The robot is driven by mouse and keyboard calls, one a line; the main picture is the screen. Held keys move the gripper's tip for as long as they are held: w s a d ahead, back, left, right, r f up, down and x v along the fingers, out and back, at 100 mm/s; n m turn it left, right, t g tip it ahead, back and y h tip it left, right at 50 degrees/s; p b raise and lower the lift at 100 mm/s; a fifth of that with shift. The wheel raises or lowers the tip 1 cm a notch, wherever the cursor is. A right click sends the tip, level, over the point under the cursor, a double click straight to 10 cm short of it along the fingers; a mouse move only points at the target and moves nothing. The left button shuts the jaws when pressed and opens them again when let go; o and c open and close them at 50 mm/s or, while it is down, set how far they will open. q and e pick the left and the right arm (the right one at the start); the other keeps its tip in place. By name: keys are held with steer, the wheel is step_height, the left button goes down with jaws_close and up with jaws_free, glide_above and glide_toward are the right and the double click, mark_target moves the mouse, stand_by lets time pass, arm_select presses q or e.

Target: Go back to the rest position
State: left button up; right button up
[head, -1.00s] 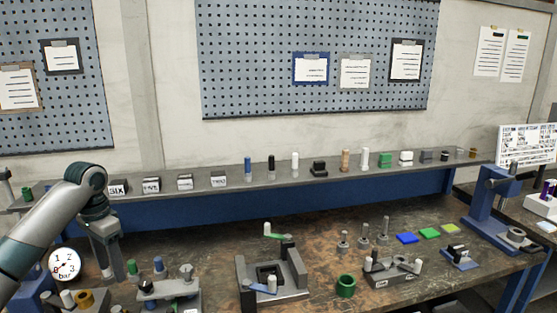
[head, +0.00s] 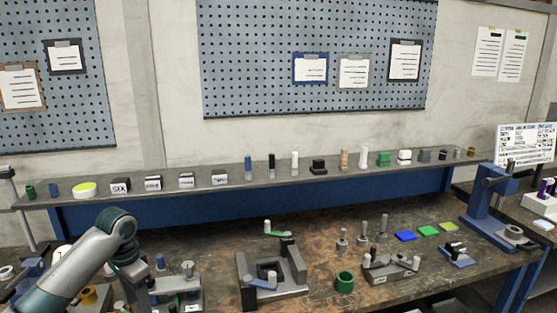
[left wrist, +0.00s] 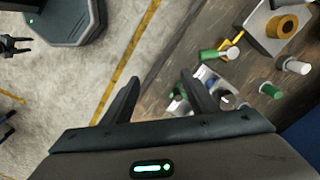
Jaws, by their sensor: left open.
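My left arm comes in from the lower left in the head view, in front of the bench's left end.
The bench (head: 330,225) holds a grey fixture (head: 245,290), a green ring (head: 344,281), a block with pegs (head: 390,268) and a blue press (head: 485,210). A shelf (head: 225,187) with small blocks and cylinders runs behind. Floor (left wrist: 60,90) lies clear left of the bench edge.

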arm_select(q)
steer(key=s+d+f+t+h, duration=0.2)
steer(key=s+d+f, duration=1.3)
steer(key=s+f, duration=0.35)
steer(key=s+a+n+t+y, duration=0.1)
steer(key=s+n, duration=0.4)
steer(key=s, duration=1.6)
step_height(320, 180, down, 35)
steer(key=s+g+b, duration=0.1)
steer(key=s+b, duration=0.1)
steer(key=b, duration=0.4)
steer(key=s+a+f+b, duration=0.1)
steer(key=s+f+b, duration=0.1)
steer(key=s+f, duration=0.6)
steer(key=s+a+f+g+b, duration=0.1)
steer(key=s+a+f+b, duration=0.1)
steer(key=s+f, duration=0.7)
step_height(320, 180, down, 6)
steer(key=shift+s+a+y+b, duration=0.2)
steer(key=shift+s+y+b, duration=0.15)
steer(key=shift+b, duration=0.35)
steer(key=shift+w, duration=0.1)
